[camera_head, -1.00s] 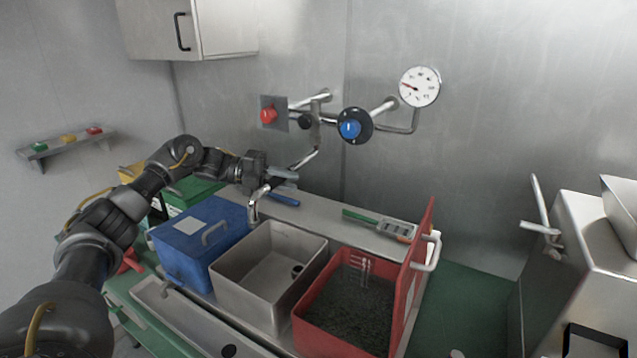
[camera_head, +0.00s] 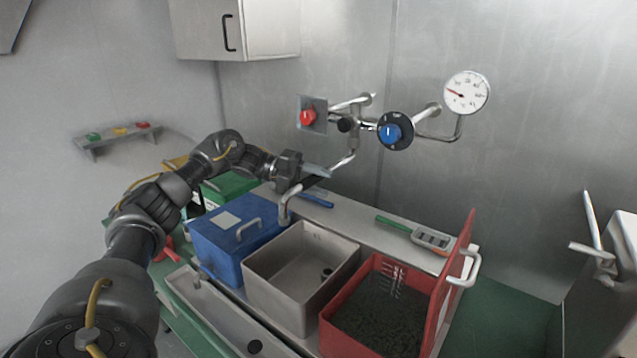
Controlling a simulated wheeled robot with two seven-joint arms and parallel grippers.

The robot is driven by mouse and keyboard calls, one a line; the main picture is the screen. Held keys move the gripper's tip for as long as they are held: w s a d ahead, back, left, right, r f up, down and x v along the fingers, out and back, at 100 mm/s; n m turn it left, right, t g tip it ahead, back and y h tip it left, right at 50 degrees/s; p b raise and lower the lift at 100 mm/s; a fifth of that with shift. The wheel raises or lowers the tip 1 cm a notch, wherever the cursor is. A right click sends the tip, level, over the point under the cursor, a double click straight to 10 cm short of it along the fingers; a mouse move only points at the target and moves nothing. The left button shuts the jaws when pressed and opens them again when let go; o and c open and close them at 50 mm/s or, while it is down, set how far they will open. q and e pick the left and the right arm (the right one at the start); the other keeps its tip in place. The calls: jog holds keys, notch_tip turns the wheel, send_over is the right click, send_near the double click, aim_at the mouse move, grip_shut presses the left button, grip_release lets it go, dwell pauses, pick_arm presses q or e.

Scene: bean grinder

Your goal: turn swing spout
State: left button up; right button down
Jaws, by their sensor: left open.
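The swing spout (camera_head: 285,208) is a bent metal pipe that hangs from the wall fitting. Its outlet end points down near the back left corner of the steel sink box (camera_head: 258,284), by the blue box (camera_head: 206,238). My left gripper (camera_head: 318,174) is open at the spout's sloping pipe, its fingers beside or around it; I cannot tell if they touch. A red knob (camera_head: 308,117) and a blue knob (camera_head: 391,133) sit on the pipework above. My right gripper is not in view.
A red bin (camera_head: 347,345) with dark contents and a raised lid stands right of the sink. A green-handled device (camera_head: 432,239) and a blue-handled tool (camera_head: 317,201) lie on the back ledge. A gauge (camera_head: 466,92) is on the wall. A grey machine (camera_head: 598,310) stands far right.

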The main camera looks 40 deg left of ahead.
pick_arm(q)
jog(key=shift+s+a, duration=0.1)
jog(key=shift+a, duration=0.15)
jog(key=v, duration=1)
jog(key=shift+a+p, duration=0.15)
jog(key=shift+p, duration=0.2)
jog(key=shift+s+r, duration=0.1)
jog(key=shift+r, duration=0.05)
